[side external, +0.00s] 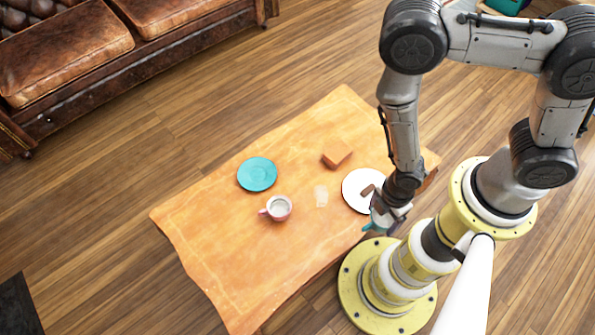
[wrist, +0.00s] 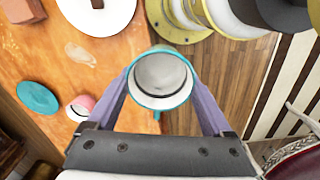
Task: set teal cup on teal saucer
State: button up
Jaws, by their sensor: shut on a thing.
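The teal cup (wrist: 160,78) is between the two fingers of my gripper (wrist: 161,97) in the wrist view, its pale inside facing the camera. My gripper is shut on it. In the side view the cup (side external: 377,222) shows as a small teal shape below my gripper (side external: 385,208), at the table's right front edge near my base. The teal saucer (side external: 257,174) lies empty on the far left part of the table, well away from the cup. It also shows at the left edge of the wrist view (wrist: 38,97).
A pink cup (side external: 277,208) stands on the table between the teal saucer and my gripper. A white plate (side external: 362,190) lies beside my gripper. A brown block (side external: 337,153) and a small pale translucent item (side external: 321,196) are near the middle. The table's (side external: 235,270) front left is clear.

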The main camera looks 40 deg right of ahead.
jog(key=w+a+n, duration=0.2)
jog(key=w+a, duration=0.1)
jog(key=w, duration=0.4)
jog(key=w+a+n, duration=0.1)
jog(key=w+a, duration=0.2)
jog(key=w, duration=0.3)
send_over(257, 176)
jog(key=shift+f, duration=4.55)
jog(key=shift+w+f, duration=0.1)
jog(key=shift+f, duration=1.45)
jog(key=shift+f, duration=0.1)
jog(key=o, duration=1.3)
jog(key=shift+f, duration=0.1)
notch_tip(257, 176, up, 12)
jog(key=shift+r, duration=0.15)
